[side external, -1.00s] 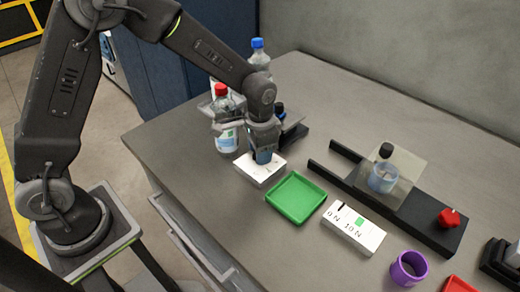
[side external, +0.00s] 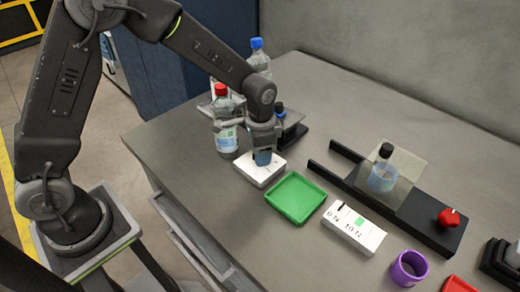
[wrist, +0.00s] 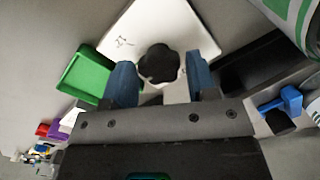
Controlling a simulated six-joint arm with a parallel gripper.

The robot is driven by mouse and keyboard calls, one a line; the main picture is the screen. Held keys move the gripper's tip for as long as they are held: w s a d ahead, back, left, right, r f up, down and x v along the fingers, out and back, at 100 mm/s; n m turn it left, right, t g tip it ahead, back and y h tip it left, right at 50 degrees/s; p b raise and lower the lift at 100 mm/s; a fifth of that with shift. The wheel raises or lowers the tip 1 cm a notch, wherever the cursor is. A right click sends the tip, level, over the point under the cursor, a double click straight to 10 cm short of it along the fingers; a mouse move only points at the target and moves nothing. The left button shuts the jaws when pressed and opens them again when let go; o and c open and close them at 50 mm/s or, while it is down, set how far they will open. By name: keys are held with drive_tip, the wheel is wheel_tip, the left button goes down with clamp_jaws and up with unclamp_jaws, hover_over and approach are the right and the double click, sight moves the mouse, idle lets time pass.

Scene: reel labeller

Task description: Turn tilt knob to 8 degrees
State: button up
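A black lobed knob (wrist: 158,63) sits on a white block (wrist: 125,38) in the wrist view. The same white block (side external: 250,170) lies under my gripper in the side view, where the knob is hidden. My gripper (wrist: 162,82) points down, with one blue finger on each side of the black knob. The fingers are apart, with a narrow gap visible at the right finger; contact on the left is unclear. A red knob (side external: 448,217) sits on a black rail (side external: 420,222) at the right, away from my gripper. The pictures do not show which knob sets tilt.
A green tray (side external: 296,198) lies just right of the white block. A white box with printed marks (side external: 352,230) and a purple ring (side external: 409,267) lie farther right. The table's front left is clear.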

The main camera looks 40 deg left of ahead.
drive_tip(key=shift+o, duration=1.1)
drive_tip(key=shift+r, duration=0.15)
wheel_tip(320, 180, up, 14)
drive_tip(key=shift+f, duration=0.2)
drive_tip(key=s+a+r+n+t, duration=0.2)
drive_tip(key=s+a+r+n, duration=0.1)
drive_tip(key=s, duration=0.7)
drive_tip(key=s+a+r+n+t, duration=0.3)
drive_tip(key=s, duration=0.8)
drive_tip(key=shift+a+n+t, duration=0.3)
